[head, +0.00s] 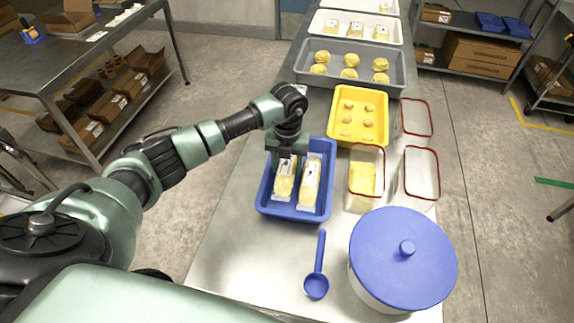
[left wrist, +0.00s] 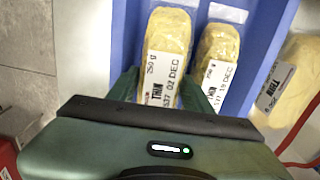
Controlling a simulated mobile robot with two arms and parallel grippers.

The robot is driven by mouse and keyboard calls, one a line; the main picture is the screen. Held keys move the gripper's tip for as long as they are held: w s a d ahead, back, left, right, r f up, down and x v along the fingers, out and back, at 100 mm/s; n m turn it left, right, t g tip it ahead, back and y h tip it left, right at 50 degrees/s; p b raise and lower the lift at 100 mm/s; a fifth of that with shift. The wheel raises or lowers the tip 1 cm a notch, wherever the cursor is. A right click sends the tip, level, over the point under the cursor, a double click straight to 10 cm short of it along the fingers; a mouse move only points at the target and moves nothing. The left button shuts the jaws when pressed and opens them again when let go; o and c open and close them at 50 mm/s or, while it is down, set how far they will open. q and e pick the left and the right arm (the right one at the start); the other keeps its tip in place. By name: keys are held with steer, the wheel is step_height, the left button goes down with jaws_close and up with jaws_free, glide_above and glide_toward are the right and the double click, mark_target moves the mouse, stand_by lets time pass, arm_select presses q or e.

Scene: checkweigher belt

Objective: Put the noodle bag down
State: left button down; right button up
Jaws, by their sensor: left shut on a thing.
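Two noodle bags lie side by side in a blue tray (head: 294,214), yellow in clear wrap with white labels. My left gripper (head: 286,158) is over the far end of the left noodle bag (head: 284,186). In the left wrist view its fingers (left wrist: 158,94) are shut on the sides of that bag (left wrist: 168,32), whose label shows "THIN" and "02 DEC". The bag is within the tray walls; whether it touches the tray floor I cannot tell. The second noodle bag (head: 311,188) lies just right of it, with a small gap. My right gripper is not in view.
Right of the tray stands a clear red-rimmed bin (head: 352,192) with a yellow bag in it. Beyond is a yellow tray (head: 359,92) of noodle nests. A blue scoop (head: 317,285) and a blue-lidded pot (head: 400,262) are nearer. The bench left of the scoop is clear.

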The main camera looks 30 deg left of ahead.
mark_target(288, 163)
arm_select(q)
steer(key=shift+f, duration=0.4)
steer(key=c, duration=0.9)
jaws_free()
steer(key=shift+r+p, duration=0.35)
steer(key=shift+r, duration=0.35)
steer(key=shift+w+r+b, duration=0.1)
steer(key=shift+r+b, duration=0.2)
step_height(288, 163, up, 10)
steer(key=b, duration=0.3)
steer(key=shift+r, duration=0.65)
